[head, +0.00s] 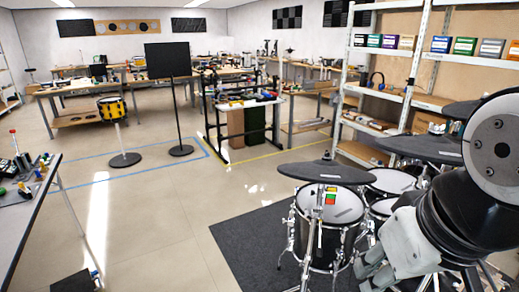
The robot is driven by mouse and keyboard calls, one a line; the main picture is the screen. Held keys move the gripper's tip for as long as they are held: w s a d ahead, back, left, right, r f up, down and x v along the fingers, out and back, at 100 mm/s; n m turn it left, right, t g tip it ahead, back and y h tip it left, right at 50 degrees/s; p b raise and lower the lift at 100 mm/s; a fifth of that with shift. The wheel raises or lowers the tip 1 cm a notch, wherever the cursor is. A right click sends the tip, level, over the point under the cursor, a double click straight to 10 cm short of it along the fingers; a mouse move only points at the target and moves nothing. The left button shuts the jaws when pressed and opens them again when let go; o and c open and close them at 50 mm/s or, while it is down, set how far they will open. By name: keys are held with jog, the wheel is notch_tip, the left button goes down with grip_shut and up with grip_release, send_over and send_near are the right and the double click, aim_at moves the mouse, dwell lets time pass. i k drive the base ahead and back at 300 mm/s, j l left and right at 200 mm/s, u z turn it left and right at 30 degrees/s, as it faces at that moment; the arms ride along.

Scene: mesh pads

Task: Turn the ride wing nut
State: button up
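An electronic drum kit with mesh pads stands at the right. A dark cymbal pad (325,173) sits on a chrome stand at the front left of the kit, with a small dark piece at its top centre. Two more dark cymbal pads, a middle one (425,147) and a far one (459,110), are partly behind my arm. I cannot tell which cymbal is the ride, and no wing nut can be made out clearly. My gripper (368,270) is low at the right, beside the drum pads and below cymbal height. Whether its fingers are open is unclear.
A white mesh drum pad (330,203) and a smaller one (391,181) are close to my gripper. A dark mat (240,245) lies under the kit. Shelving (412,100) stands behind it.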

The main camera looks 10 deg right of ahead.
aim_at(325, 157)
jog(key=i+z, duration=0.35)
jog(key=j+z, duration=0.4)
jog(key=j, duration=0.7)
jog(key=k, duration=0.05)
